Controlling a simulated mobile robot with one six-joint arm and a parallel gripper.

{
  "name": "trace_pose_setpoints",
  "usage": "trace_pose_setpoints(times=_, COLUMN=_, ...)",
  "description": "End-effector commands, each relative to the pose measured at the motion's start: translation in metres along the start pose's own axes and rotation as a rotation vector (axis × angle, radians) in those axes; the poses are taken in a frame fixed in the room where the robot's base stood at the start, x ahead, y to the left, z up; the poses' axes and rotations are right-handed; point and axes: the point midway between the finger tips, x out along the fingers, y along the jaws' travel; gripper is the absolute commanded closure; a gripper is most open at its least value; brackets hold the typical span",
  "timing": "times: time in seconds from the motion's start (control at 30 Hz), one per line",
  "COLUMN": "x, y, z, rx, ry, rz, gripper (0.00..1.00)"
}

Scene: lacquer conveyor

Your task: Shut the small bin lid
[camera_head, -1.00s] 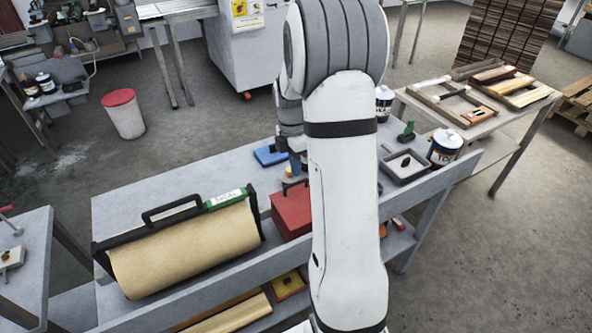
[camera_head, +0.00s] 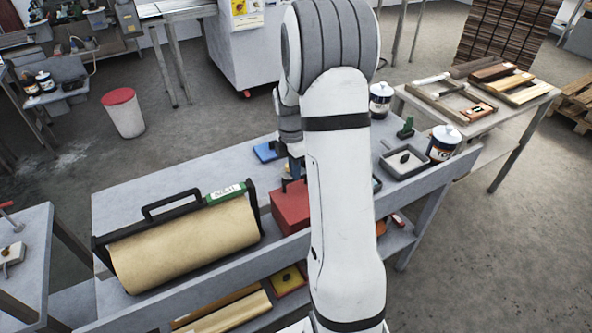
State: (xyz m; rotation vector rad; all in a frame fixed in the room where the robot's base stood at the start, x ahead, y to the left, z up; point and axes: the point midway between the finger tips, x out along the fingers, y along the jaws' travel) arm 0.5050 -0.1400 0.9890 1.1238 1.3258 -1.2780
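Which object is the small bin is not certain from this view. A red box (camera_head: 290,210) stands on the grey bench (camera_head: 130,205), partly hidden behind my arm; I cannot make out whether it has a lid open or shut. A white bin with a red top (camera_head: 118,97) stands on the floor behind the bench, and its top looks closed. My gripper (camera_head: 293,178) points down just over the back of the red box. Its fingertips are too small and partly covered to show whether they are open or touching the box.
A paper roll in a black-handled dispenser (camera_head: 185,245) fills the bench's left part. A blue item (camera_head: 268,152) lies behind the gripper. A side table with wooden frames (camera_head: 500,115) is beyond.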

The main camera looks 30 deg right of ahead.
Motion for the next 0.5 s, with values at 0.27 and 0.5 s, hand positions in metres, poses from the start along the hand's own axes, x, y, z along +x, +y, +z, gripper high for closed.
trace_pose_setpoints(times=0.27, x=0.014, y=-0.005, z=-0.002, rx=0.000, ry=0.009, rz=-0.024, gripper=1.00)
trace_pose_setpoints(times=0.5, x=-0.025, y=-0.006, z=-0.003, rx=-0.001, ry=0.003, rz=-0.008, gripper=1.00)
